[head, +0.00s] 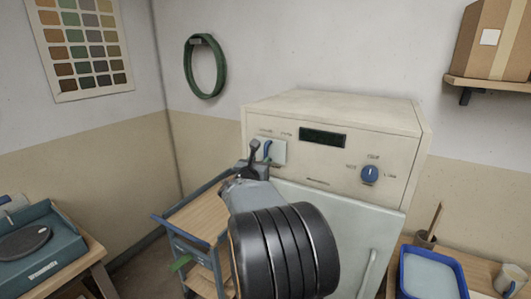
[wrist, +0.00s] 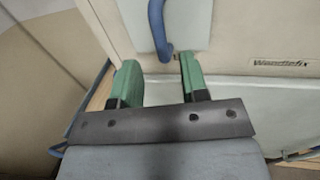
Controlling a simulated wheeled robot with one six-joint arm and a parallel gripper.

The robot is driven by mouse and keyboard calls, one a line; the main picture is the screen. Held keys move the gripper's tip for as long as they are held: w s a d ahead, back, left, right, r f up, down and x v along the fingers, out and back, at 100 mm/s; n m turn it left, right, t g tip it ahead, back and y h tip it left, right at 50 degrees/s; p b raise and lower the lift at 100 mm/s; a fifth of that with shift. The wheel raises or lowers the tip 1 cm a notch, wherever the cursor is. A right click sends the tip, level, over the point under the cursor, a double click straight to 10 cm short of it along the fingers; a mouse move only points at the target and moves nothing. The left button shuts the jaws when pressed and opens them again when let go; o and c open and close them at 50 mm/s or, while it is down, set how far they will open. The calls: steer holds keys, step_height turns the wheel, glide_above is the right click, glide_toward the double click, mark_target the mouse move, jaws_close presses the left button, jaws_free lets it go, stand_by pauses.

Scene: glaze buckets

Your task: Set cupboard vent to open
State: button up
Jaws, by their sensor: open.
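The cream cupboard (head: 340,110) stands against the back wall, with a dark display strip on its upper front. A blue lever (head: 267,150) sits on a pale plate at the front's left; small labels above it are unreadable. A blue round knob (head: 370,174) is at the right, with unreadable labels around it. I cannot tell from labels which control is the vent. My gripper (wrist: 158,65) is open and empty, its green-padded fingers apart. In the wrist view the blue lever (wrist: 158,30) hangs just ahead of the gap between them. My arm hides part of the cupboard's front.
A wooden-topped trolley (head: 200,210) with a blue frame stands left of the cupboard. A blue tray (head: 430,272) and a mug (head: 509,280) stand on a table at right. A teal wheel unit (head: 35,245) is at left. A cardboard box (head: 492,40) sits on a wall shelf.

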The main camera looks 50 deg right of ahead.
mark_target(265, 155)
steer(key=p+x, duration=0.1)
steer(key=x, duration=0.5)
steer(key=shift+w+d+p, duration=0.15)
steer(key=shift+d+p, duration=0.1)
steer(key=shift+p, duration=0.05)
steer(key=shift+c, duration=0.4)
jaws_close()
